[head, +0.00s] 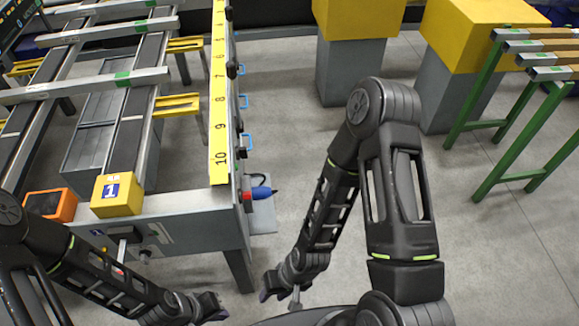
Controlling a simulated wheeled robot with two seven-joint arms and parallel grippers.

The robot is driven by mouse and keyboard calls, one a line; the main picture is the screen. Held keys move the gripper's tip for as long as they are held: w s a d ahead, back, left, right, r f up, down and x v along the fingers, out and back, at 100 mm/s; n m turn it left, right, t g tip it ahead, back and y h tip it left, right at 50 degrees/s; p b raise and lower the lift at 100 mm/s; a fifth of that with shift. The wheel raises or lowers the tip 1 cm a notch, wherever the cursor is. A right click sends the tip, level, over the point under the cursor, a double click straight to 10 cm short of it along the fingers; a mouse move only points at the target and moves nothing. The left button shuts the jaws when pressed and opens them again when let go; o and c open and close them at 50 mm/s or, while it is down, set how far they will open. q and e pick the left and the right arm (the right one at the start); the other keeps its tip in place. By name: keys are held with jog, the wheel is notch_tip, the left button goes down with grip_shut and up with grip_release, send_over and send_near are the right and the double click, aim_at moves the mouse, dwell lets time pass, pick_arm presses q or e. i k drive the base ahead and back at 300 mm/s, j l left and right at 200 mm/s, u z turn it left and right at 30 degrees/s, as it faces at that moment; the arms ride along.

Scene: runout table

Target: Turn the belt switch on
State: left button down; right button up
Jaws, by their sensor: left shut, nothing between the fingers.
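The runout table (190,222) stands at the left. Its front panel carries a grey lever-like part (123,248) and a small dark knob (145,254), partly behind my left arm. A red part (247,197) sits at the table's right corner. I cannot tell for sure which of these is the belt switch, or its position. My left gripper (218,308) is low at the bottom of the view, in front of the table, shut and empty. My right gripper (280,296) is to its right, apart from the table; its fingers are too small and dark to read.
Yellow-topped grey pedestals (350,70) and green-legged stands (520,120) stand behind.

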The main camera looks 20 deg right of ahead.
aim_at(246, 194)
jog(key=l+u, duration=0.1)
jog(key=l, duration=0.45)
jog(key=l+u, duration=0.1)
jog(key=u, duration=0.25)
jog(key=l+u, duration=0.4)
jog(key=l, duration=0.45)
jog(key=k+l+u, duration=0.1)
jog(key=l+u, duration=0.3)
jog(key=l, duration=0.45)
jog(key=k+l, duration=0.1)
jog(key=l, duration=0.4)
jog(key=k+l, duration=0.1)
jog(key=l, duration=0.85)
jog(key=k+l, duration=0.15)
jog(key=l, duration=0.3)
jog(key=k+l+u, duration=0.1)
jog(key=l, duration=0.4)
